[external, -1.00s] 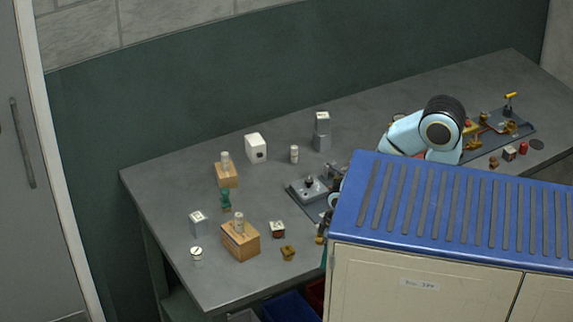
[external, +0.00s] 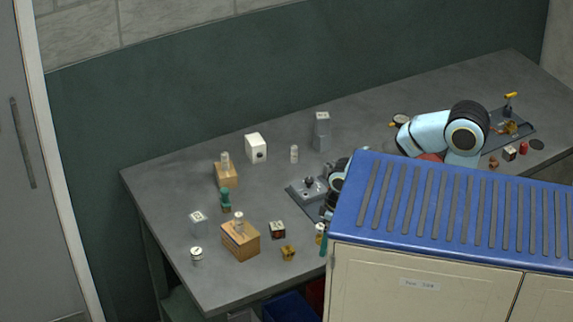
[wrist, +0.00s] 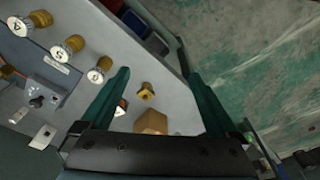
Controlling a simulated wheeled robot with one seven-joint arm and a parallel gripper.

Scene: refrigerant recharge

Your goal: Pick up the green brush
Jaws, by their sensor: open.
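The green brush (external: 225,198) stands upright on the left part of the grey bench, just in front of a wooden block. I cannot make it out in the wrist view. My gripper is far to the right of the brush, partly hidden behind the blue-topped cabinet in the external view. In the wrist view my gripper (wrist: 157,76) shows two green fingers spread wide with nothing between their tips. Beyond the fingers lie a brass fitting (wrist: 146,91) and a wooden block (wrist: 151,122).
A wooden block with a vial (external: 241,243), a small grey box (external: 198,222) and a white box (external: 256,147) stand around the brush. A grey fixture plate (external: 305,192) lies near my gripper. The blue-topped cabinet (external: 450,212) blocks the front right.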

